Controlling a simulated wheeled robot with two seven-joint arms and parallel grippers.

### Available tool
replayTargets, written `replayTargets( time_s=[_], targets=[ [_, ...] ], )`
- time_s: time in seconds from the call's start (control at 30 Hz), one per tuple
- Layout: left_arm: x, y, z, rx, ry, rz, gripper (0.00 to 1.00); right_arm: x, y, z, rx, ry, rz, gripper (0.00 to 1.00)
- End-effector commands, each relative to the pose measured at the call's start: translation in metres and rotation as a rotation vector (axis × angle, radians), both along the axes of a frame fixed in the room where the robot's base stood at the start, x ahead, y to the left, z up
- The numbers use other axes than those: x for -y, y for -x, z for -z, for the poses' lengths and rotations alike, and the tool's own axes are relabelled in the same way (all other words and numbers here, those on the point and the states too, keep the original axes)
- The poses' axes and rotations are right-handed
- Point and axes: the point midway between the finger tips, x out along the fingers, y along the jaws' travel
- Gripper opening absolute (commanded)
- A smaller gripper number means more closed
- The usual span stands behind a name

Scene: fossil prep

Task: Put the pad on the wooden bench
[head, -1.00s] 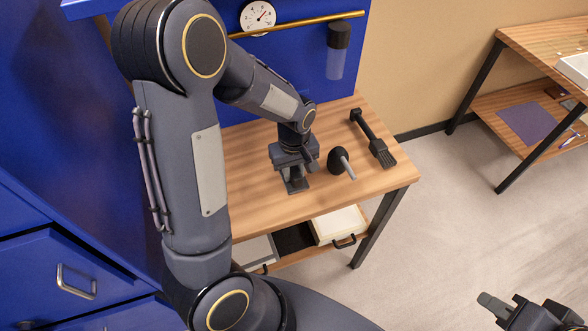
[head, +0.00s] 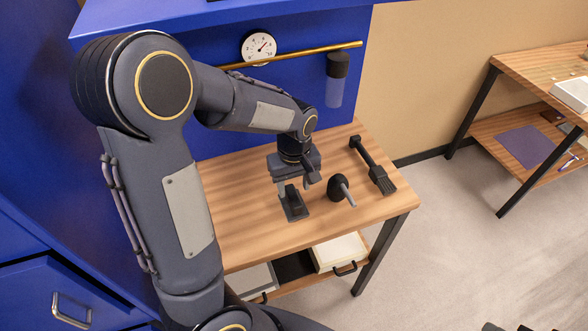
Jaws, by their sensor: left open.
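A small dark block with an upright grip, which looks like the pad (head: 294,206), stands on the wooden bench (head: 243,222), left of a black bulb-shaped tool. My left gripper (head: 298,183) is just above it with its jaws open and apart. The jaws point down and partly overlap the block's top in the head view, so I cannot tell whether they touch it. Only dark slivers of my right gripper (head: 507,328) show at the bottom edge, and its jaws are hidden.
The black bulb tool (head: 338,187) and a black brush (head: 373,165) lie right of the block. A gauge (head: 259,47) and brass rail (head: 300,54) are on the blue wall behind. A second table (head: 520,66) at right has a purple sheet (head: 525,146) on its shelf.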

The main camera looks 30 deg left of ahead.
Motion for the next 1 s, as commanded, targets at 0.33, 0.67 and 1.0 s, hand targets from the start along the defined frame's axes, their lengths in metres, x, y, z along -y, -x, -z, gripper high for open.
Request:
replayTargets(
  time_s=[0.33,0.67,1.0],
  targets=[
    [0.000,0.000,-0.058,0.002,0.001,0.001,0.47,0.000,0.000,-0.001,0.000,0.000,0.000,0.26],
    [0.002,0.061,-0.094,0.158,0.173,0.205,0.47,0.000,0.000,-0.001,0.000,0.000,0.000,0.26],
    [0.031,0.156,-0.108,0.529,0.182,0.611,0.47,0.000,0.000,-0.001,0.000,0.000,0.000,0.26]
  ],
)
